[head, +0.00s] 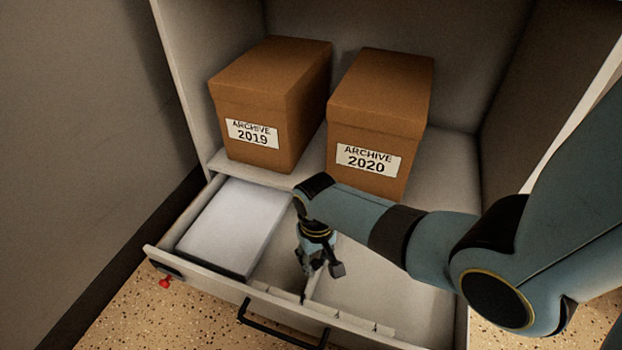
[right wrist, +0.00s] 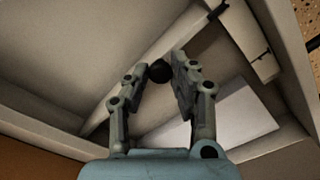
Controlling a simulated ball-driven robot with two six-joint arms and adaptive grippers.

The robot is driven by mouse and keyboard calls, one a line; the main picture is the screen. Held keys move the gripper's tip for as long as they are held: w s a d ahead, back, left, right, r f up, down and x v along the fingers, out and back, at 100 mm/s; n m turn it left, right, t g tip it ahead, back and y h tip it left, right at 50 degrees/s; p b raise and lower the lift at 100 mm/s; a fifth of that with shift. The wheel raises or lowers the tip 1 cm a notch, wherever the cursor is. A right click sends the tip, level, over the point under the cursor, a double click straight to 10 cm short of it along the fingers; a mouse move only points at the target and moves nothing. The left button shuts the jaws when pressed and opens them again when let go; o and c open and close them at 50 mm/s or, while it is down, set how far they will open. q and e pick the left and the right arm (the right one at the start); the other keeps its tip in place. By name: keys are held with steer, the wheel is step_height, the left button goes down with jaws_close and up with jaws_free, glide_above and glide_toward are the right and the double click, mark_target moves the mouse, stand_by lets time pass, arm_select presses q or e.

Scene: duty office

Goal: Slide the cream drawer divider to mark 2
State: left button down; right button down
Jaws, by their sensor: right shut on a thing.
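The cream drawer divider (head: 313,287) stands across the open drawer (head: 215,287), to the right of a white paper stack. In the right wrist view the divider (right wrist: 192,36) runs diagonally behind the fingers. My right gripper (head: 321,270) is over the divider and shut on its dark round knob (right wrist: 159,72); the fingers also show in the right wrist view (right wrist: 155,82). Small pale tabs (head: 320,307) line the inside of the drawer front; no numbers on them are readable. My left gripper is out of view.
The white paper stack (head: 234,225) fills the drawer's left part. Two brown archive boxes, 2019 (head: 270,95) and 2020 (head: 378,105), stand on the shelf behind. A black handle (head: 280,336) and a small red item (head: 165,282) are at the drawer front. The drawer's right part looks empty.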

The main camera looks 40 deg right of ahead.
steer(key=c, duration=1.1)
jaws_free()
steer(key=shift+r, duration=0.1)
step_height(320, 180, up, 12)
